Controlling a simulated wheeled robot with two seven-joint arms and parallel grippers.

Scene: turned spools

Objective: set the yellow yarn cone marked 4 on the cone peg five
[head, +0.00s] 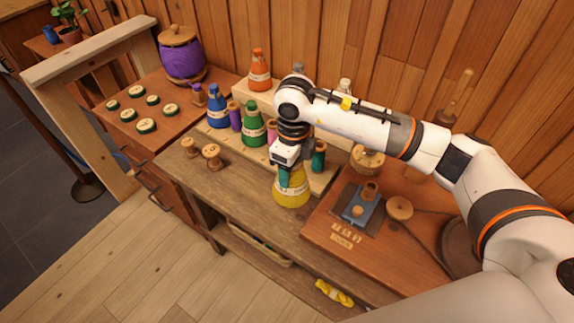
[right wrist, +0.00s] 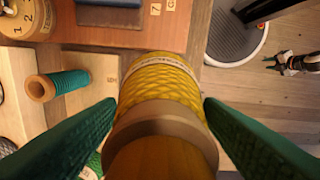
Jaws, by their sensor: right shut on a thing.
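The yellow yarn cone (head: 291,193) is a yellow-wound cone with a pale band, below my right gripper (head: 291,177) in the head view. I cannot read the mark on its band. In the right wrist view the yellow cone (right wrist: 166,88) lies between my green fingers (right wrist: 160,125), which flank its wooden top. The right gripper is shut on it. The cone is upright at the front of the pale stepped rack (head: 322,185); I cannot tell whether it touches anything. No free peg marked five can be made out; my arm hides part of the rack.
On the rack stand a blue cone (head: 217,107), a green cone (head: 252,124), an orange cone (head: 259,70) and small spools. Two wooden spools (head: 211,156) stand left on the bench. A blue block (head: 363,207) sits on the right board. A purple pot (head: 181,56) stands at back left.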

